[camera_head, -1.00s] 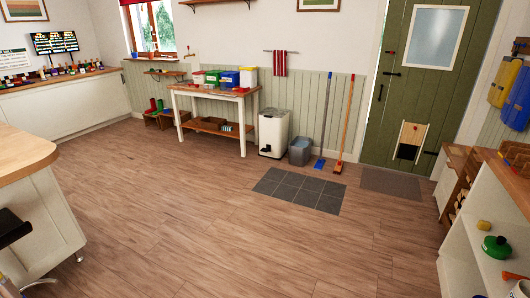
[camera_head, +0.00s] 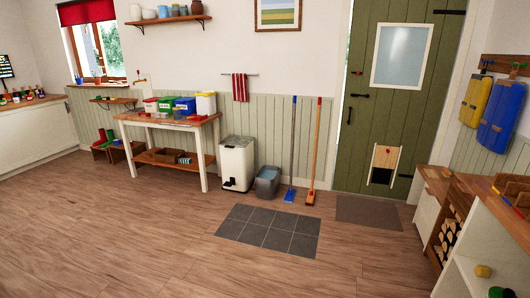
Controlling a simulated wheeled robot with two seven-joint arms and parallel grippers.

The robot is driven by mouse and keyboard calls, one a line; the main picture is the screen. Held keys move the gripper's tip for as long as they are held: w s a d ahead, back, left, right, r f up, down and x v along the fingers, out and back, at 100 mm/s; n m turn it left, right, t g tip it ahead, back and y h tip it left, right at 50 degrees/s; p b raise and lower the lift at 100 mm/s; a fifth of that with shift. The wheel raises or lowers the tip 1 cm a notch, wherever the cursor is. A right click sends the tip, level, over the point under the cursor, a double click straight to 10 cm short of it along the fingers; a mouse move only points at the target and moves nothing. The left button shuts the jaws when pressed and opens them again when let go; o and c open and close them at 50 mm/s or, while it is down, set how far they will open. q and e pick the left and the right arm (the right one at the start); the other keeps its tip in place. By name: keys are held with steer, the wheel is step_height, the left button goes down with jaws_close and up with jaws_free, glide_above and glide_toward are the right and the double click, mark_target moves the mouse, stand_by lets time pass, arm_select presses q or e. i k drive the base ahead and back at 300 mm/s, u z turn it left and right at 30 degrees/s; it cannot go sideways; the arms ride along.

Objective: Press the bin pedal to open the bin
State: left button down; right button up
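The white bin (camera_head: 238,158) stands on the floor against the green panelled wall, between the wooden table and a grey bucket. It is upright and its lid looks shut. A small dark part, apparently the pedal (camera_head: 229,184), shows low on its front, too small to make out in detail. Neither of my grippers shows in the head view, and the bin is some way off across the floor.
A wooden table (camera_head: 128,118) with coloured boxes is left of the bin. The grey bucket (camera_head: 267,184), a blue broom (camera_head: 292,150) and an orange broom (camera_head: 316,150) stand to its right. Grey floor tiles (camera_head: 268,230) lie in front. Shelving (camera_head: 480,240) borders the right. The wooden floor is clear.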

mark_target(227, 184)
steer(key=u, duration=0.25)
steer(key=i, duration=2.5)
steer(key=u, duration=0.2)
steer(key=i, duration=3.2)
steer(key=z, duration=0.15)
